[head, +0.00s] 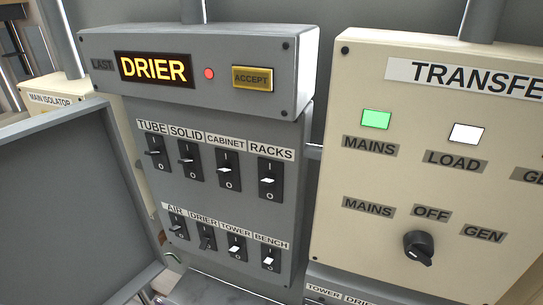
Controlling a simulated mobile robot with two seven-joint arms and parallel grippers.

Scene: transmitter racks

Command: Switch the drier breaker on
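The drier breaker (207,237) is a small black switch in the lower row of the grey breaker panel (218,205), second from left, under the DRIER label (203,220). Its lever looks dark and seems to sit low, while the tower breaker (237,248) and bench breaker (270,258) beside it show pale lever faces. The exact lever position is too small to be sure of. Above, an amber DRIER display (153,69) is lit, with a red lamp (209,73) and a yellow ACCEPT button (252,78). Neither of my grippers is in view.
An open grey door (75,200) stands left of the breaker panel, close to the lower row. A cream transfer panel (400,270) with a black rotary knob (418,247) is on the right. The space before the breakers looks clear.

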